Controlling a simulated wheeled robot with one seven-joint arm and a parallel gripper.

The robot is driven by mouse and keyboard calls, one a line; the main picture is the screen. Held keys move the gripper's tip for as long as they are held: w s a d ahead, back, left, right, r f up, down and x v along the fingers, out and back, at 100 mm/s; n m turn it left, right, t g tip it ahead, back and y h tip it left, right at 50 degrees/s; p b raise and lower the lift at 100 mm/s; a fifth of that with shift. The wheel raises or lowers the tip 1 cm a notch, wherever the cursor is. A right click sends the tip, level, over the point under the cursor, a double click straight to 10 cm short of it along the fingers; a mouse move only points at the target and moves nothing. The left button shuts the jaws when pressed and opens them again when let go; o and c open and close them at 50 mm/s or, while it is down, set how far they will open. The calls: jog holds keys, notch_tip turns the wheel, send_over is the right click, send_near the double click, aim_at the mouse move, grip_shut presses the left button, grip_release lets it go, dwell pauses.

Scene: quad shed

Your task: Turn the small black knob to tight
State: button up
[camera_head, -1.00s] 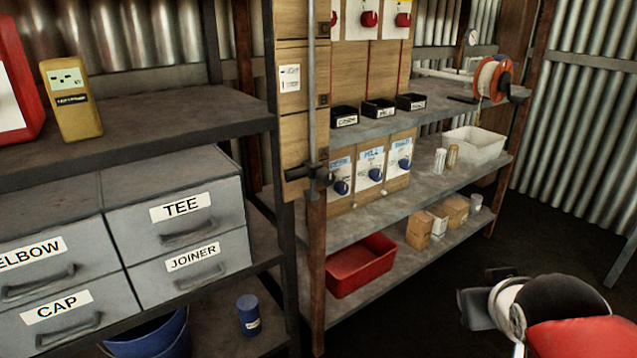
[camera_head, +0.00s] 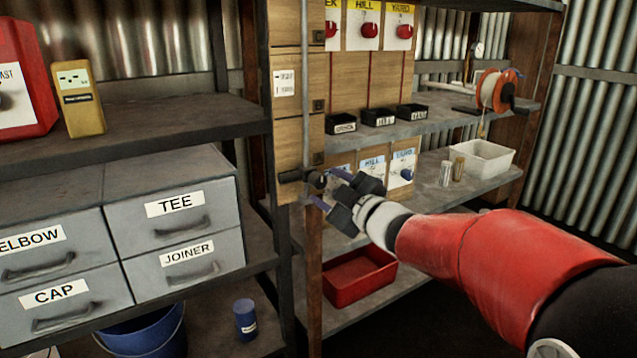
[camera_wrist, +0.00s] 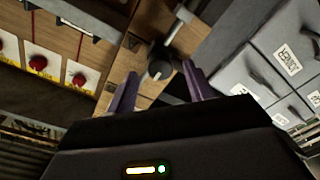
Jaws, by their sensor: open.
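The small black knob (camera_head: 317,179) sits on a dark fitting (camera_head: 290,176) at the foot of a thin grey upright pipe, on a narrow wooden board. In the wrist view the knob (camera_wrist: 160,71) is round and dark with a pale mark, and appears between my two purple fingertips. My gripper (camera_head: 327,188) is open and empty, its fingers pointing at the knob from the right. I cannot tell whether the fingers touch it or are still short of it. No tight mark is readable.
The wooden board (camera_head: 285,130) stands between the dark rack with grey drawers (camera_head: 170,215) and the shelves at right. Small black bins (camera_head: 378,117), blue knobs (camera_head: 407,174) and red knobs (camera_head: 369,30) are nearby. A red tray (camera_head: 350,290) lies below my arm.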

aim_at(322, 183)
jog(key=shift+x, duration=1.95)
jog(key=shift+s, duration=0.1)
jog(key=c, duration=1)
